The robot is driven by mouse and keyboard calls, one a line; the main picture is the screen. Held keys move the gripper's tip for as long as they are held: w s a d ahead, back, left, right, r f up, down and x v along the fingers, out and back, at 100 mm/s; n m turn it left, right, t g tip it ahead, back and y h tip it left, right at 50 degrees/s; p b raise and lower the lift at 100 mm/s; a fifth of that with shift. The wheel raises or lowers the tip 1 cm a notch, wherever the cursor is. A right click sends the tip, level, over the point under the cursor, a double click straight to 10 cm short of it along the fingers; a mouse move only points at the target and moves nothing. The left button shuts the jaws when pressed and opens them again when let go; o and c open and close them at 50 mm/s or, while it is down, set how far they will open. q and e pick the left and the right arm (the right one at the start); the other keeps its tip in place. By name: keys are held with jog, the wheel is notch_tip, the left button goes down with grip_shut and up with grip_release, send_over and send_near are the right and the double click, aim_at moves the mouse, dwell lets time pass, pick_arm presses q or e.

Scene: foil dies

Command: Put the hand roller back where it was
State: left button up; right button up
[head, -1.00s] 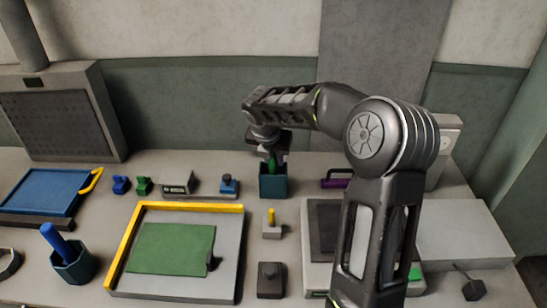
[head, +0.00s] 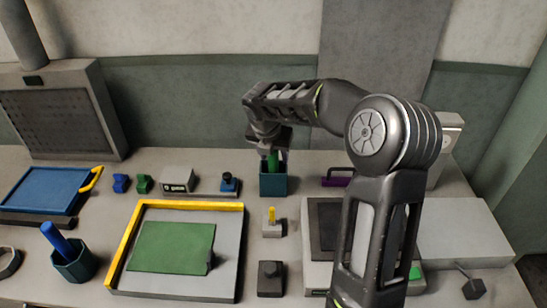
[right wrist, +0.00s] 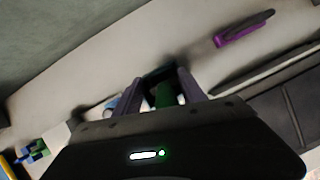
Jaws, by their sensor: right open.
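A green-handled tool (head: 272,160), which looks like the hand roller, stands upright in a teal square holder (head: 273,186) at the back of the bench. Its lower end is hidden inside the holder. My right gripper (head: 270,153) is just above the holder, pointing down, with its fingers around the top of the green handle. In the right wrist view the fingers of my right gripper (right wrist: 163,88) are apart, with the green handle (right wrist: 164,96) between them. My left gripper is not in view.
A purple-handled piece (head: 337,180) lies right of the holder. A small grey block with a yellow peg (head: 272,219) stands in front. A yellow-edged board with a green sheet (head: 172,247) is front left. A hexagonal cup (head: 74,267) holds a blue handle.

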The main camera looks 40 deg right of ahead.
jog(key=v, duration=1.1)
jog(key=shift+r+b, duration=0.35)
jog(key=shift+b, duration=0.1)
